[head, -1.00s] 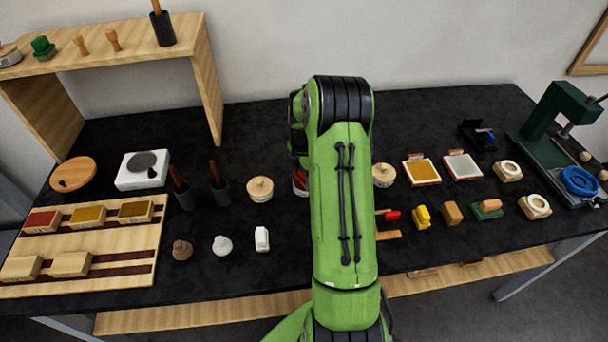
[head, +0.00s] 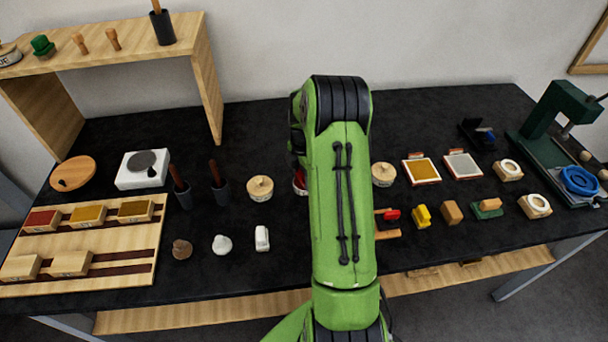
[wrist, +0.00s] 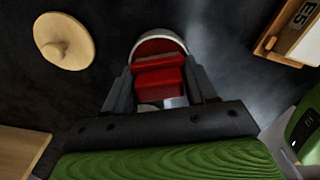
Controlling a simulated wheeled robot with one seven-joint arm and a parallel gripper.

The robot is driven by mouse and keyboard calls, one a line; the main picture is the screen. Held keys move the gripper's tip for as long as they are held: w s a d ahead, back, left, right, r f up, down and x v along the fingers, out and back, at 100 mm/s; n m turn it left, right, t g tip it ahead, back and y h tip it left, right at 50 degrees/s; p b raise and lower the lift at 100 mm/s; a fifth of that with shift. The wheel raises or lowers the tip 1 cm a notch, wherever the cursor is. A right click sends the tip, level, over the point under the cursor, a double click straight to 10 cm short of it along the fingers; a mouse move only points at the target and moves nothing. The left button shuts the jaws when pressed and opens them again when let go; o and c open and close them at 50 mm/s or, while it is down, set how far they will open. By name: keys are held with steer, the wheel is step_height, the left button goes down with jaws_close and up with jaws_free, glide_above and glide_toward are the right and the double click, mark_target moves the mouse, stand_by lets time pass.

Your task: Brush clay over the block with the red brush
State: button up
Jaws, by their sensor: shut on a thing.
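In the wrist view my gripper (wrist: 160,92) is shut on a red piece (wrist: 160,82), which I take to be the red brush. A pale part shows below it between the fingers. Just beyond it is a white-rimmed round pot (wrist: 160,43) with a red inside; whether the brush touches the clay I cannot tell. In the head view my arm hides the gripper and the brush, and only the red-and-white edge of the pot (head: 300,180) shows left of the arm. I cannot tell which piece is the block to be brushed.
A lidded pot (head: 260,188) stands left of the red pot and another (head: 383,174) right of my arm. An E5-marked piece (wrist: 290,30) lies at upper right in the wrist view. A wooden tray (head: 90,245) with several blocks lies left. A green press (head: 560,120) stands right.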

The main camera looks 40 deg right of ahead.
step_height(320, 180, up, 7)
steer(key=p, duration=0.5)
steer(key=shift+r+p, duration=0.1)
steer(key=shift+p, duration=0.2)
stand_by(0.5)
